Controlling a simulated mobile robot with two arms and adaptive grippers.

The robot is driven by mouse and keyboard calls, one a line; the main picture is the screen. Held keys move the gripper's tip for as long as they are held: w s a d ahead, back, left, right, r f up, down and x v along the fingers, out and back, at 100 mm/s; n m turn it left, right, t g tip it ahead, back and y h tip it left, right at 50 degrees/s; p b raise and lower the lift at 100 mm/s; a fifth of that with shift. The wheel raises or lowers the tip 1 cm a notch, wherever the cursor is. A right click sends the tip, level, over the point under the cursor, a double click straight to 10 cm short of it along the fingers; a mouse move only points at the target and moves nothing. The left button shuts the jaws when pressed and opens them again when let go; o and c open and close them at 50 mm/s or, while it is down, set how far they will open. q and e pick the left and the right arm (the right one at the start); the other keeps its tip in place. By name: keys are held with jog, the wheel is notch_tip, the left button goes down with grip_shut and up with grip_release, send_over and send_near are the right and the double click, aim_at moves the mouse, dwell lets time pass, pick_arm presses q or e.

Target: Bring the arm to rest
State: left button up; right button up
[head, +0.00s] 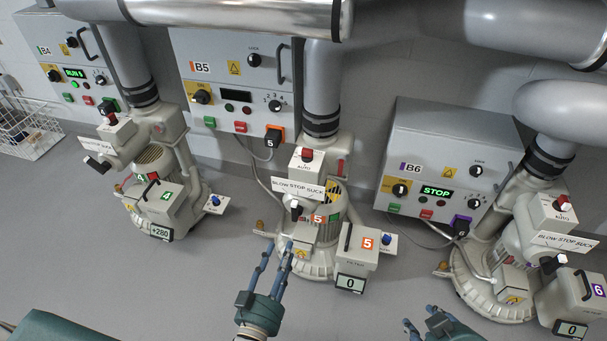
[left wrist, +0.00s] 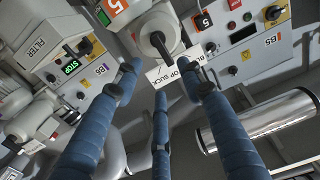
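My left gripper (head: 275,258) is open and empty in the head view. Its blue fingers point up toward the base of blower 5 (head: 324,207), in front of its black-knobbed lever (head: 296,208). In the left wrist view the three fingers of my left gripper (left wrist: 160,82) are spread, with nothing between them.
Blower 4 (head: 150,160) stands at left with display +280, its control box B4 (head: 62,55) lit green. Box B5 (head: 238,90) has a dark display. Box B6 (head: 450,150) reads STOP. Blower 6 (head: 525,240) stands at right.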

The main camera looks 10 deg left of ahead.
pick_arm(q)
jog(key=s+a+r+m+g, duration=0.25)
jog(key=s+r+g, duration=0.25)
jog(key=s+g, duration=0.65)
jog(key=s+f+g+p, duration=0.25)
jog(key=f+p, duration=0.25)
jog(key=p, duration=1.5)
jog(key=s+a+f+g+p, duration=0.1)
jog(key=s+a+p, duration=0.1)
jog(key=s+p, duration=0.7)
jog(key=s+a+f+g+p, duration=0.2)
jog(key=s+p, duration=0.7)
jog(key=s, duration=0.6)
jog(key=shift+s+a+f+y+p, duration=0.15)
jog(key=shift+a+y+p, duration=0.15)
jog(key=shift+a, duration=0.3)
pick_arm(e)
jog(key=s+d+f+g, duration=0.1)
jog(key=s+f+g, duration=0.1)
jog(key=s, duration=0.7)
jog(key=s+d+f+g, duration=0.2)
jog(key=s+f, duration=0.1)
jog(key=s, duration=0.6)
jog(key=s+d+f+g+h, duration=0.1)
jog(key=s+d+f+g, duration=0.1)
jog(key=s, duration=0.7)
jog(key=shift+d+f, duration=0.15)
jog(key=shift+f, duration=0.25)
